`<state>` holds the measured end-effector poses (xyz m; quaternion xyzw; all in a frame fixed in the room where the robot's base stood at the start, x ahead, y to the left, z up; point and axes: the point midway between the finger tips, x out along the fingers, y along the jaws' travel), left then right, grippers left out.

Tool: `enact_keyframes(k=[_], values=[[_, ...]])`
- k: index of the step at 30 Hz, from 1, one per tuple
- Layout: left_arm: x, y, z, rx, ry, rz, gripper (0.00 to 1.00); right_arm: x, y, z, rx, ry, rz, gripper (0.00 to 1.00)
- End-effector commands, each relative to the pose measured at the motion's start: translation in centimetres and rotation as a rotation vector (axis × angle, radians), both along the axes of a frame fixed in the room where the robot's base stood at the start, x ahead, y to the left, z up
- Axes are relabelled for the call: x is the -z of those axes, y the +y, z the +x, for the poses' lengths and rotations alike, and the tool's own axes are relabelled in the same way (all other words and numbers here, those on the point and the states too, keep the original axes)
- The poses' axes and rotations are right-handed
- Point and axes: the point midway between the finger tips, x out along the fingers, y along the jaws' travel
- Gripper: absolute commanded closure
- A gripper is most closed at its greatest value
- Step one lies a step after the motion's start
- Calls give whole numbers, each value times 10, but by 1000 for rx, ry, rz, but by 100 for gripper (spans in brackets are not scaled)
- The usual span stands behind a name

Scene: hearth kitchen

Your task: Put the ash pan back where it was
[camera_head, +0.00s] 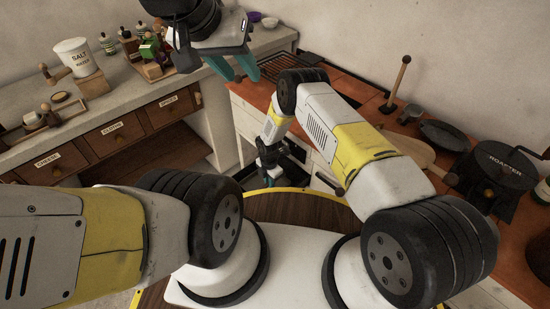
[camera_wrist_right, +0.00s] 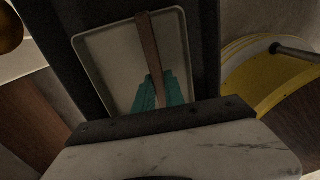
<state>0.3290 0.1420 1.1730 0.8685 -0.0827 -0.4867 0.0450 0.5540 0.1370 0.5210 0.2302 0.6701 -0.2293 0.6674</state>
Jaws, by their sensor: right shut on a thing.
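The ash pan (camera_wrist_right: 115,62) shows in the right wrist view as a shallow pale grey tray with a raised rim and a brown bar-like handle (camera_wrist_right: 148,40) over it. My right gripper (camera_wrist_right: 161,80) has its teal fingers shut on the handle.
A roaster (camera_head: 497,165), pans (camera_head: 444,134) and an upright wooden handle (camera_head: 398,76) stand on the red-brown worktop at right. The left counter holds a salt crock (camera_head: 76,57), bottles and boxes above labelled drawers (camera_head: 120,130). A dark opening surrounds the pan in the wrist view.

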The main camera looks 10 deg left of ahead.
Motion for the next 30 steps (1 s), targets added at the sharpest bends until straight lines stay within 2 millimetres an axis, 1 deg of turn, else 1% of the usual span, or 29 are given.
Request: enact_keyframes(k=[1,3,13,14,15,17,26,29,30], values=[[0,0,0,0,0,0,64,6,0,1,1,-2,1,100],[0,0,0,0,0,0,64,11,0,0,2,-1,2,100],[0,0,0,0,0,0,64,13,0,1,1,-1,2,100],[0,0,0,0,0,0,64,14,0,1,1,-1,2,84],[0,0,0,0,0,0,64,14,0,1,1,-1,2,76],[0,0,0,0,0,0,64,14,0,1,1,-1,2,64],[0,0,0,0,0,0,64,13,0,0,1,-1,2,64],[0,0,0,0,0,0,64,8,0,1,1,-1,2,64],[0,0,0,0,0,0,64,4,1,1,1,-3,2,64]])
